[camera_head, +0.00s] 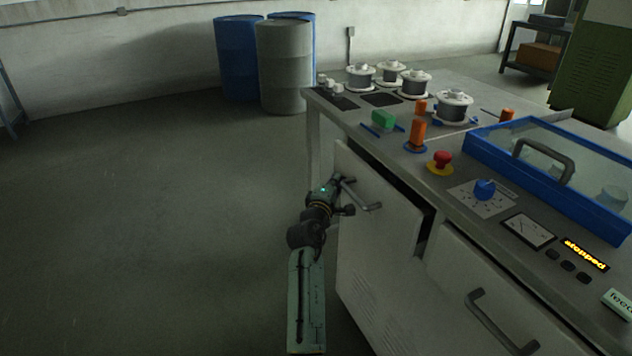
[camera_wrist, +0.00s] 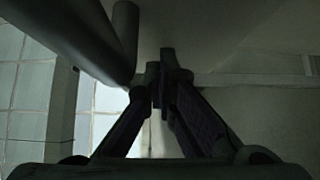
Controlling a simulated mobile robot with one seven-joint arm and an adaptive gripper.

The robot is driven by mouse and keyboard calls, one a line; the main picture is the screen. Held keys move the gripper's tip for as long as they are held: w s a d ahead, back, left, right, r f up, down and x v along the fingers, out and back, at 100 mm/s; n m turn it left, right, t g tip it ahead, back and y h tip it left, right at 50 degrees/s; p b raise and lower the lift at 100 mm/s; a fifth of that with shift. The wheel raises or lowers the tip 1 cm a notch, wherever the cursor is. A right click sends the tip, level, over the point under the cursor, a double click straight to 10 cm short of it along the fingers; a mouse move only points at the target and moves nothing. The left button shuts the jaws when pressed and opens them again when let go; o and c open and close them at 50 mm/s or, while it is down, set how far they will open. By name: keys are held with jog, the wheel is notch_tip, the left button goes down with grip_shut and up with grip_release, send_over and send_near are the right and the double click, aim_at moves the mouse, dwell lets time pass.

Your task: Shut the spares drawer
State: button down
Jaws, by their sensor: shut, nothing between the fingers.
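The drawer (camera_head: 378,225) in the left part of the bench front is pulled out a little, with a dark gap along its right edge. I take it for the spares drawer; I see no readable label on it. Its grey bar handle (camera_head: 364,196) faces the open floor. My gripper (camera_head: 347,209) is at the left of this handle, close to the drawer front. Whether it touches is hard to tell. In the wrist view my gripper's fingers (camera_wrist: 161,85) are together and empty. A dark bar, apparently the handle (camera_wrist: 75,38), crosses the upper left, beside the fingers.
A second front (camera_head: 490,290) with a handle sits to the right. The bench top (camera_head: 400,150) carries spools, an orange post, a red button (camera_head: 441,159), a blue knob and a blue-framed cover (camera_head: 560,165). Drums (camera_head: 284,68) stand behind. The floor at left is clear.

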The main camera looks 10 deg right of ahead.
aim_at(346, 176)
jog(key=shift+w+d, duration=0.25)
jog(key=shift+d, duration=0.45)
jog(key=shift+w+d, duration=0.2)
jog(key=shift+d, duration=0.6)
